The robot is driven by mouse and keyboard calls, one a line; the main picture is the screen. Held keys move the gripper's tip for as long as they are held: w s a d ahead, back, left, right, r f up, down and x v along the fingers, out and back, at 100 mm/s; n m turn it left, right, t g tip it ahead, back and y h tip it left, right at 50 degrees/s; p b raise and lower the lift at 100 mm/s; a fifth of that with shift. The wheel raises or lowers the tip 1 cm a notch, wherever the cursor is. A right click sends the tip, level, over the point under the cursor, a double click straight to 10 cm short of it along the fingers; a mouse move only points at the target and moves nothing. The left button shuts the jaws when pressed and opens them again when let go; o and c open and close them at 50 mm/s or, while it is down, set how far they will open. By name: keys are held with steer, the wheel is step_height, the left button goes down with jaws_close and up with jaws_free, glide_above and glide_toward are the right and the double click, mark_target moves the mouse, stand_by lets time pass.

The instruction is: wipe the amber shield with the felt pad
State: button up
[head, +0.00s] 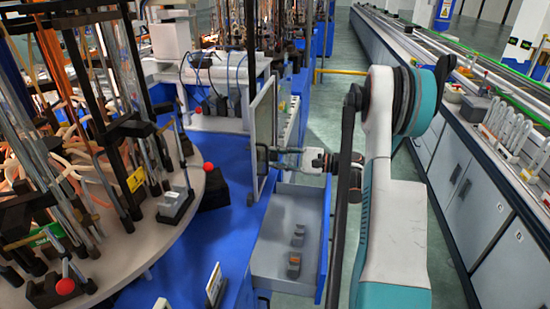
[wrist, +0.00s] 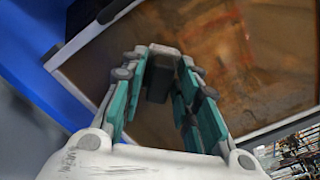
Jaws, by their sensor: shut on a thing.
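The amber shield (wrist: 225,65) fills much of the wrist view as a brownish, smeared pane with a pale frame. In the head view the shield (head: 262,125) stands upright and is seen nearly edge-on. My gripper (wrist: 160,75) is shut on a small dark block, which appears to be the felt pad (wrist: 158,84). In the head view my gripper (head: 278,156) reaches from the right to the shield's face. The pad is at or very near the pane; I cannot tell if it touches.
An open grey drawer (head: 285,215) below my gripper holds a few small grey items (head: 295,250). A round table (head: 150,235) crowded with rods and tubing stands at left. A white counter (head: 480,160) runs along the right, with an open floor aisle between.

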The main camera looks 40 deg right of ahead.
steer(key=shift+v, duration=2.55)
steer(key=shift+d, duration=0.2)
steer(key=v, duration=0.2)
steer(key=shift+s+d, duration=0.2)
steer(key=shift+s, duration=0.1)
